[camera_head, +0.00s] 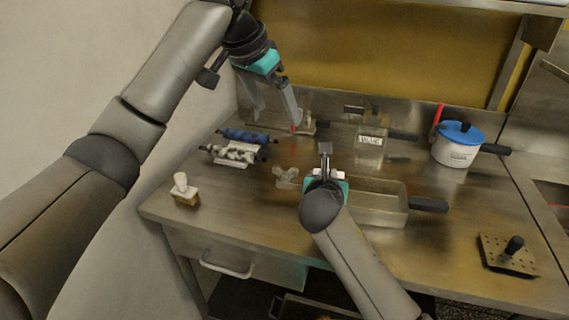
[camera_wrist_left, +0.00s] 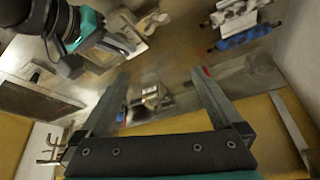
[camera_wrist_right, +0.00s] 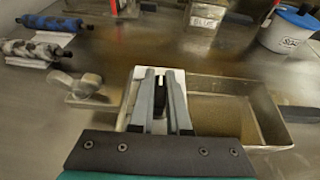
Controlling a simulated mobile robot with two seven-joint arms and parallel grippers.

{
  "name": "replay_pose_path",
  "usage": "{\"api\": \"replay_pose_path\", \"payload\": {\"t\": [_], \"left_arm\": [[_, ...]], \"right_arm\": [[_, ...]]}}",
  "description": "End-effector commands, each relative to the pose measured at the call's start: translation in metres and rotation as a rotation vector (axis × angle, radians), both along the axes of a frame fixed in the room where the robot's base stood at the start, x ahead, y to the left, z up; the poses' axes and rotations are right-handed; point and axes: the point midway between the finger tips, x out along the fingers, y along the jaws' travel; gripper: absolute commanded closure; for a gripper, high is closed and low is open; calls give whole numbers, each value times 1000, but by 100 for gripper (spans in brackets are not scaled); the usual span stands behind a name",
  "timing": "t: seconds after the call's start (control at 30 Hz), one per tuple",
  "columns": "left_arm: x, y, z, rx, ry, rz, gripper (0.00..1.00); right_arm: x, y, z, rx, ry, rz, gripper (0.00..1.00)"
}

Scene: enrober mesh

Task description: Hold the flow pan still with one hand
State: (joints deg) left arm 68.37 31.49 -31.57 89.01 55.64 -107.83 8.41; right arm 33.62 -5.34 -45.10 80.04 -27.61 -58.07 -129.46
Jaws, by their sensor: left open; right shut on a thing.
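The flow pan, a rectangular open metal pan (camera_head: 378,210) with a black handle at its right end, sits on the steel counter. It also shows in the right wrist view (camera_wrist_right: 240,122). My right gripper (camera_head: 325,152) is at the pan's left end, where a white piece shows. In the right wrist view its fingers (camera_wrist_right: 158,85) are shut on a small dark part there; the fingers hide the exact contact. My left gripper (camera_head: 277,118) is open and empty, above the counter at the back left. Its spread fingers show in the left wrist view (camera_wrist_left: 160,82).
A blue roller and a patterned roller (camera_head: 235,153) lie at the left. A small clear piece (camera_head: 287,177) lies left of the pan. A labelled container (camera_head: 371,145), a blue-lidded pot (camera_head: 455,150) and a perforated plate (camera_head: 508,258) stand behind and right. A brush (camera_head: 185,190) stands front left.

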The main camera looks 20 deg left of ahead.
Motion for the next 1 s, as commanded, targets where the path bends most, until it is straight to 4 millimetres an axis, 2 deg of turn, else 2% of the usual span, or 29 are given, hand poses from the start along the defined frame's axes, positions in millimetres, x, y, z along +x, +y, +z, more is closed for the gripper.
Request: {"api": "replay_pose_path", "payload": {"t": [0.3, 0.5, 0.77, 1.0], "left_arm": [[-12, -13, -25, -9, 55, 338, 0], [-17, -16, -37, -19, 66, 467, 0], [-14, -16, -54, -23, 74, 508, 0], [3, -14, -97, -22, 75, 508, 0]], "right_arm": [[0, -1, -1, -2, 2, -2, 100], [0, -1, -1, -2, 2, -2, 100], [0, -1, -1, -2, 1, -2, 100], [0, -1, -1, -2, 1, -2, 100]]}}
